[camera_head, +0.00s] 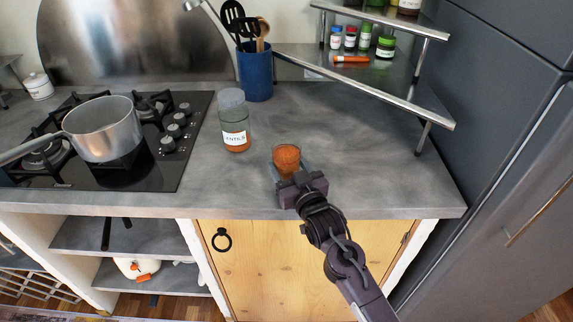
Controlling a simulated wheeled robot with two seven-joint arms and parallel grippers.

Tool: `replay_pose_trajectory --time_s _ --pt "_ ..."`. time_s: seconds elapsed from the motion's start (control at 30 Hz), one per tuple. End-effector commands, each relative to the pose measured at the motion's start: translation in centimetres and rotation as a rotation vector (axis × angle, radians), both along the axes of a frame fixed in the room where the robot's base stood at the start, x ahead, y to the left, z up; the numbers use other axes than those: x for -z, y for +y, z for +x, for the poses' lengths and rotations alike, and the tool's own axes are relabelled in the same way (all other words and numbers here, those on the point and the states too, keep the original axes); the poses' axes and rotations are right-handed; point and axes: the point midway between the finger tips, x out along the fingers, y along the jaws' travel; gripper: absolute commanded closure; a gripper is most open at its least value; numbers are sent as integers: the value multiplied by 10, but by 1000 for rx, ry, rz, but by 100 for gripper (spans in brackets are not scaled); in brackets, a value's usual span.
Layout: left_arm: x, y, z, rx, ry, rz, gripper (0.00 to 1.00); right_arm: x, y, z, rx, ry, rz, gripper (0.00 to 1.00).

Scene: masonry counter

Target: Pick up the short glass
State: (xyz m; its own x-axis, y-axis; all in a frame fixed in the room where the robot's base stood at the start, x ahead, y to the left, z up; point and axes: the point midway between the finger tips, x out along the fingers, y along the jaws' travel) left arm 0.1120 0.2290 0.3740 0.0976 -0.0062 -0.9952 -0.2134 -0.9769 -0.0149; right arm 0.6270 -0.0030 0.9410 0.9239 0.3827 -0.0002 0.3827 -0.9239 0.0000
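The short glass (287,156) stands upright on the grey counter, right of centre near the front edge, and looks orange-brown inside. My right gripper (292,174) reaches in from the front right, with its fingers low at the near side of the glass. The fingers look spread about as wide as the glass. I cannot tell whether they touch or grip it; the gripper hides its lower front. My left gripper is not in view.
A labelled jar (234,122) stands left of the glass. A blue utensil holder (255,72) is behind it. A pot (103,130) sits on the stove at left. A metal corner shelf (375,75) holds small jars at back right. The counter right of the glass is clear.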

Motion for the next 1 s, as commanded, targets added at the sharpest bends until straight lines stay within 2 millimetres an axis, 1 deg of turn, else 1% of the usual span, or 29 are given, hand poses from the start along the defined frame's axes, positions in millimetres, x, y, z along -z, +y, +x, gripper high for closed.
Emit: replay_pose_trajectory --time_s 0.03,0.2,0.23,0.67,0.87,1.0 --pt "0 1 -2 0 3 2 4 0 0 0 0 0 0 54" --pt "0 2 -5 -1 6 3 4 0 0 0 0 0 0 77" --pt "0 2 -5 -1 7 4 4 -2 0 0 0 -4 2 78" --pt "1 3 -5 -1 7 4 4 -5 0 0 0 -4 2 78" --pt "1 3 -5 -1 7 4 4 -15 0 0 0 -6 2 78" --pt "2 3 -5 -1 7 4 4 -26 0 0 0 -6 3 78"
